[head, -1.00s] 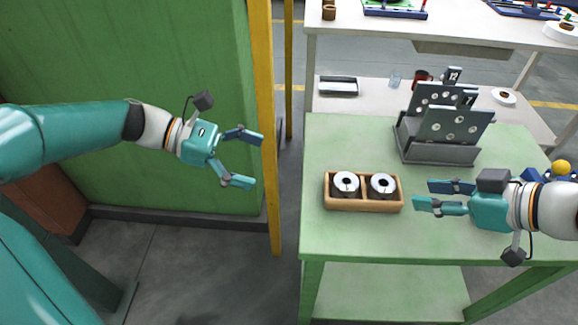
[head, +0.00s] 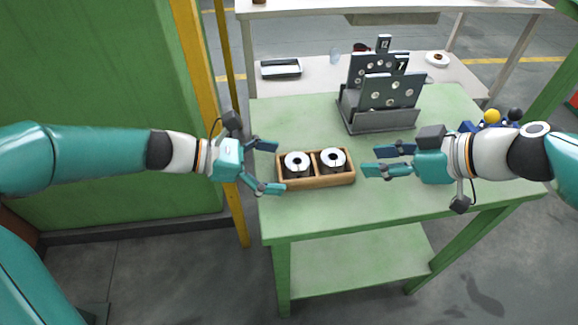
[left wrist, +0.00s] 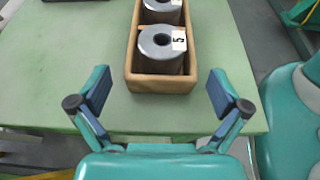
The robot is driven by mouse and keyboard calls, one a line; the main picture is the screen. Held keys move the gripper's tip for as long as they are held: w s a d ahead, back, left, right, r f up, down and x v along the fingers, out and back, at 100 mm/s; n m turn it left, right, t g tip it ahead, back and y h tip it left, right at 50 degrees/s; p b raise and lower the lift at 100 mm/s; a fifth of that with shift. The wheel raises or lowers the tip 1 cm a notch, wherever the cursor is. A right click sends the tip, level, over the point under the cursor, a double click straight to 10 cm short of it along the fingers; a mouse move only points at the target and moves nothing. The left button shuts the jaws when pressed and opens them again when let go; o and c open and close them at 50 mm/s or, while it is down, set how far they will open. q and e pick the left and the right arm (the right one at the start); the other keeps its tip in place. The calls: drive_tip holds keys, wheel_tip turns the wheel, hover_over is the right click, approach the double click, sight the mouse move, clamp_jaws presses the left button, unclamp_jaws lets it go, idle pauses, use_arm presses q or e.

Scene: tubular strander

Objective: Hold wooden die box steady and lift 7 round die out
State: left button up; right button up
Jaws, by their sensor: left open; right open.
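The wooden die box (head: 318,184) stands on the green table and has two compartments. Each holds a steel round die: the left die (head: 297,164) and the right die (head: 333,160). In the left wrist view the nearer die (left wrist: 161,48) bears a label reading 5; the farther die's (left wrist: 162,9) label is cut off. My left gripper (head: 280,168) is open and empty at the box's left end, its fingers spread toward the box; a gap shows in the left wrist view (left wrist: 158,92). My right gripper (head: 370,161) is open and empty just right of the box.
A grey rack (head: 378,122) with upright perforated plates and number tags, including 12 and 7, stands behind the box. A yellow post (head: 200,75) rises left of the table. The green table (head: 300,222) is clear in front of the box.

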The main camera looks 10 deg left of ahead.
sight(314, 169)
use_arm(q)
drive_tip(key=shift+x, duration=1.3)
drive_tip(key=shift+c, duration=0.3)
drive_tip(key=c, duration=1.1)
drive_tip(key=shift+c, duration=0.2)
